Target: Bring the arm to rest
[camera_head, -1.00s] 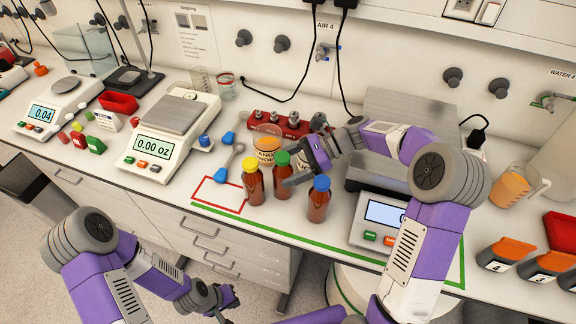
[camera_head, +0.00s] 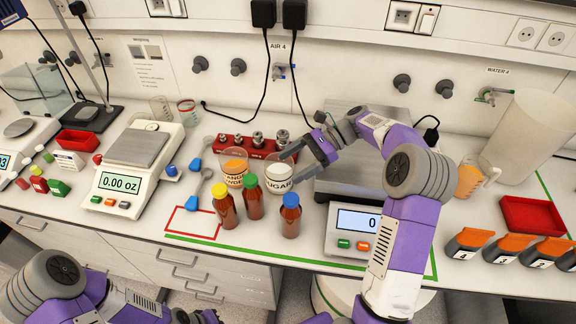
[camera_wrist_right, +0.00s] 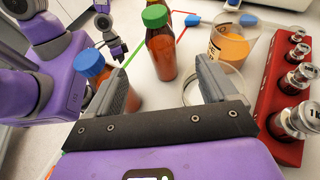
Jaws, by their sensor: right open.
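My right gripper (camera_head: 296,163) is open and empty, raised by the sugar jar (camera_head: 278,188) and behind the blue-capped bottle (camera_head: 290,218). In the right wrist view its two fingers (camera_wrist_right: 160,82) are spread apart with nothing gripped; a glass rim shows below the right finger. The brown bottles with yellow (camera_head: 225,210) and green (camera_head: 252,200) caps stand upright to the left of the blue-capped one. My left gripper (camera_head: 203,317) is mostly cut off at the bottom edge in the head view; its jaws are unclear.
An orange powder jar (camera_head: 234,168) and a red weight block (camera_head: 245,148) stand behind the bottles. A large scale (camera_head: 352,222) lies under my right arm. A white balance (camera_head: 122,182) stands left. The red-outlined square (camera_head: 192,224) is empty. Orange-topped containers (camera_head: 468,242) stand right.

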